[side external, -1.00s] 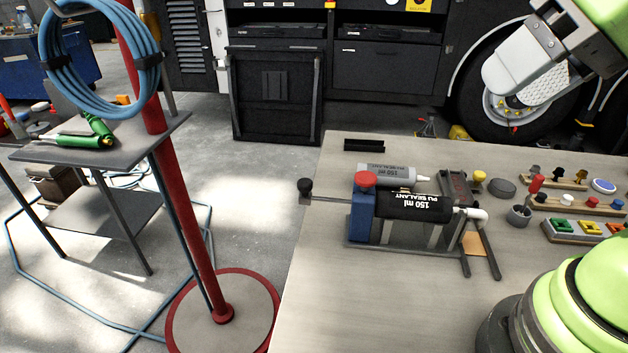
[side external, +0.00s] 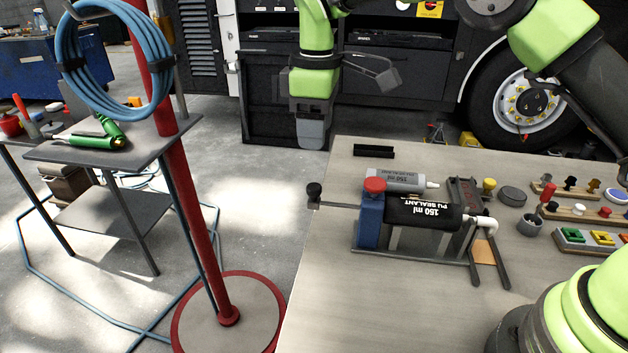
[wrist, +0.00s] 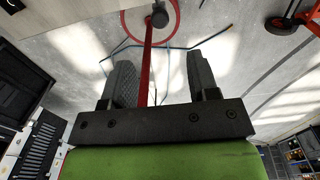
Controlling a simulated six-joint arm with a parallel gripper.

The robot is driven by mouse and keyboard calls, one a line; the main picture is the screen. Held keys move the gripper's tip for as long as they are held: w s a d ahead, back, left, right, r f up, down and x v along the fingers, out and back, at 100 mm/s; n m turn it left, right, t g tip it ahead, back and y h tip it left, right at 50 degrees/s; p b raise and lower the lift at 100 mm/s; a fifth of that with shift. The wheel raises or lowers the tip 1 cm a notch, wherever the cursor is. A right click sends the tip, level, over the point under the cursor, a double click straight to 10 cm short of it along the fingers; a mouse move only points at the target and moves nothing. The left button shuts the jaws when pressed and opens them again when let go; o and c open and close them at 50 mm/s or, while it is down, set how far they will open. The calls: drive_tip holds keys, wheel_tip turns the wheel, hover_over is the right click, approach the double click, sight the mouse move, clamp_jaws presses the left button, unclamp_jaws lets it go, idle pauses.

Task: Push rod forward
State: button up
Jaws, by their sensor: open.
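The thin metal rod (side external: 338,205) sticks out to the left from the blue block (side external: 370,222) of the dispenser, past the table's left edge. A black knob (side external: 314,191) caps its outer end. A black sealant cartridge (side external: 418,213) marked 150 ml lies in the dispenser, with a white nozzle at its right end. My gripper (side external: 311,132) hangs pointing down, above and apart from the knob. In the wrist view my gripper (wrist: 160,82) is open with nothing between its fingers. A dark knob (wrist: 159,16) shows beyond the fingertips at the top.
A grey sealant cartridge (side external: 396,180) lies behind the dispenser. A red pole stand (side external: 205,230) with a blue hose coil (side external: 118,60) stands left of the table. Trays of coloured parts (side external: 590,238) sit at the right. The table's front left is clear.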

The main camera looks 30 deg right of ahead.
sight(314, 186)
wheel_tip(314, 186, down, 11)
drive_tip(key=shift+w+r, duration=0.1)
drive_tip(key=shift+r, duration=0.1)
drive_tip(key=shift+c, duration=0.3)
